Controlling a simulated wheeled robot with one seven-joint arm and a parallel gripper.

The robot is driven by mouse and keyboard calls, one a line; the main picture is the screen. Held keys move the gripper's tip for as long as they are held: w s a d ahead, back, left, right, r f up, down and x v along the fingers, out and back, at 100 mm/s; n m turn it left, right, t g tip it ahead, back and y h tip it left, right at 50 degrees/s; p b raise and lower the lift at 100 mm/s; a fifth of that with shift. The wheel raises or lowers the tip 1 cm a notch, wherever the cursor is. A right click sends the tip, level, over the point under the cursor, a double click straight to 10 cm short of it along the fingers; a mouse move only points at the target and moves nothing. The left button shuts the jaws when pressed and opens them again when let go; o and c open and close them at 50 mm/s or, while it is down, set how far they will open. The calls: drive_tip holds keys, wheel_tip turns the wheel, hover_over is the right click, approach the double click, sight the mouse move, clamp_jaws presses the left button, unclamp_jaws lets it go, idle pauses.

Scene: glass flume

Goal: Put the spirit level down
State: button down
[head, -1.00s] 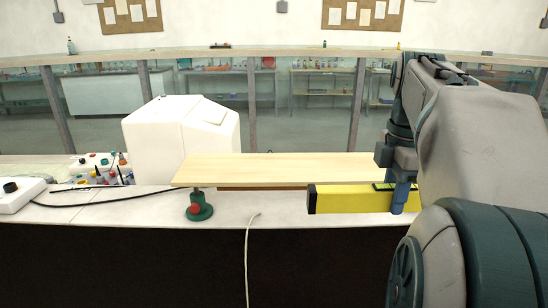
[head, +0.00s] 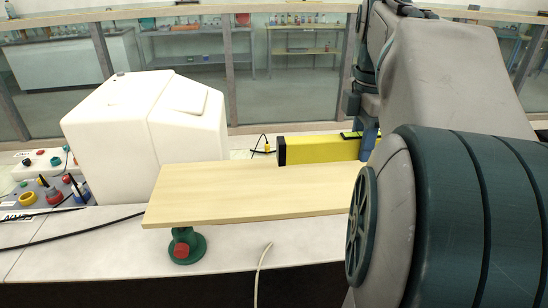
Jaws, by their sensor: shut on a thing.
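The yellow spirit level (head: 318,149) has a black end cap and lies level in the picture, above and behind the far edge of the wooden board. My gripper (head: 368,141) is shut on it near its right visible part; my arm hides the rest of the level and most of the fingers. I cannot tell whether the level touches anything below. The pale wooden board (head: 240,193) is raised over the bench on a green screw jack with a red knob (head: 184,246). The board's right end is hidden behind my arm.
A large white box-shaped device (head: 150,130) stands left of the level, behind the board. Control boxes with knobs (head: 45,185) and black cables lie at the far left. A pale cord (head: 262,275) hangs over the front edge. The glass flume (head: 300,70) runs behind. Bare bench top (head: 110,230) shows in front.

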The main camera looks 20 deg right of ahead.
hover_over(301, 186)
wheel_tip(301, 186, down, 6)
drive_tip(key=shift+d+f+p, duration=0.1)
drive_tip(key=shift+f+p, duration=0.1)
drive_tip(key=shift+p, duration=0.15)
drive_tip(key=shift+f, duration=2.1)
drive_tip(key=shift+f, duration=0.2)
drive_tip(key=c, duration=1.1)
unclamp_jaws()
drive_tip(key=shift+r, duration=0.15)
wheel_tip(301, 186, up, 12)
drive_tip(key=shift+r+p, duration=0.1)
drive_tip(key=shift+p, duration=0.3)
